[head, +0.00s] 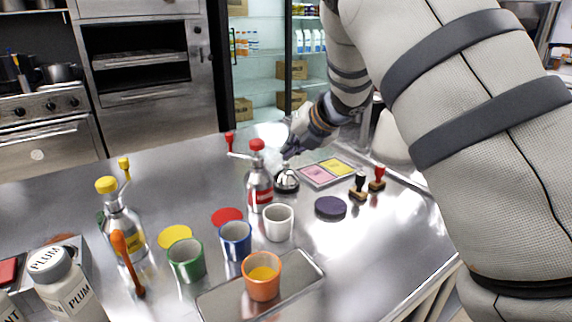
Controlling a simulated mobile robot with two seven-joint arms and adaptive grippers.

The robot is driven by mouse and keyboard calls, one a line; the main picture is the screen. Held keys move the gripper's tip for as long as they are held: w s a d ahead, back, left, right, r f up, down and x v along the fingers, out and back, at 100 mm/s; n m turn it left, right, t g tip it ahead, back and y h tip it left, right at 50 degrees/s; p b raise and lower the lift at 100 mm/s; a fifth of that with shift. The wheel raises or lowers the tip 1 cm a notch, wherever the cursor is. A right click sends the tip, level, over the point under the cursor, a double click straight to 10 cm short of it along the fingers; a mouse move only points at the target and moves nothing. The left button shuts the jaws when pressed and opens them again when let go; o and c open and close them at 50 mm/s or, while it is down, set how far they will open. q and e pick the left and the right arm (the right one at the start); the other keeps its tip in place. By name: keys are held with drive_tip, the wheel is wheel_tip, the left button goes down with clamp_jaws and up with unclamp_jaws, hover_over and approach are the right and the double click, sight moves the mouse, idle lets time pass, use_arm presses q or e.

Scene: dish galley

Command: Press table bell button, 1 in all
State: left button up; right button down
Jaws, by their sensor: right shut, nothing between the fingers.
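The table bell (286,182) is a small dark and silver dome on the steel counter, just right of a red-capped bottle. My right arm comes in from the upper right. My right gripper (288,154) is shut and empty, with its fingertips close above the bell. The bell's button is too small and too close to the fingertips to make out, so I cannot tell whether they touch it. My left gripper is not in view.
A red-capped bottle (259,186) stands close left of the bell. A tray with pink and yellow pads (327,172), two stamps (358,187) and a dark round pad (330,208) lie to the right. Cups, including a white one (278,223), stand in front.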

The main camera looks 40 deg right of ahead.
drive_tip(key=shift+r, duration=0.2)
drive_tip(key=shift+r, duration=2.5)
